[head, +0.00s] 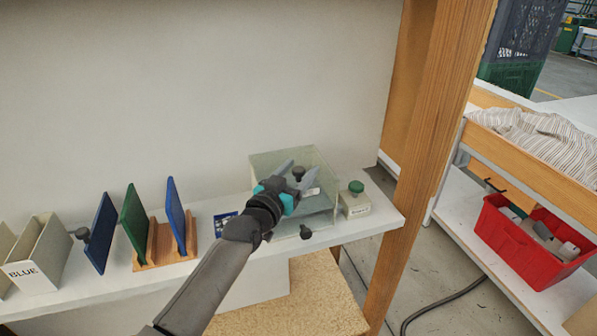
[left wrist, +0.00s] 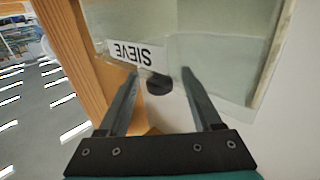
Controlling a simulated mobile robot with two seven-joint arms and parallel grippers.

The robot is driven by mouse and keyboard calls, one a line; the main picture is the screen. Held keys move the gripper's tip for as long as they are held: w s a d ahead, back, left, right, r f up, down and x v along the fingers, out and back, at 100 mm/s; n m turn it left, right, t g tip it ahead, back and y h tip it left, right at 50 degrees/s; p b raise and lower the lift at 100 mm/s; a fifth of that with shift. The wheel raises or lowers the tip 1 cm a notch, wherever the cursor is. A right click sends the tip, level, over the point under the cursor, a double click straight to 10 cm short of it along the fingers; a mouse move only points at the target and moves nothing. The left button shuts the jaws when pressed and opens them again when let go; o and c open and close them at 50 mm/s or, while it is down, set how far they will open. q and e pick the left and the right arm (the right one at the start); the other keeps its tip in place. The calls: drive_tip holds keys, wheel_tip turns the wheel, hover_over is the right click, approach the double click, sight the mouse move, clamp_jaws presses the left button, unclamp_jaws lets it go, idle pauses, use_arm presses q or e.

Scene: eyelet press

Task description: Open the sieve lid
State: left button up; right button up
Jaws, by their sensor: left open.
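The sieve (head: 322,219) is a box with pale, see-through walls on the white shelf, right of centre in the head view. Its white SIEVE label (left wrist: 137,52) reads upside down in the left wrist view. A dark knob (head: 298,173) shows by the sieve's lid in the head view; a dark knob (left wrist: 158,85) also shows just below the label in the left wrist view. My left gripper (head: 300,170) is open at the sieve, its fingers on either side of the knob. I cannot tell whether they touch it. My right gripper is not in view.
A small pale box with a green knob (head: 356,187) stands right of the sieve. Blue and green panels (head: 133,222) stand in a wooden rack (head: 160,243) to the left, beside a bin marked BLUE (head: 37,265). A wooden post (head: 425,130) rises at the right.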

use_arm(q)
clamp_jaws()
idle(0.4)
idle(0.9)
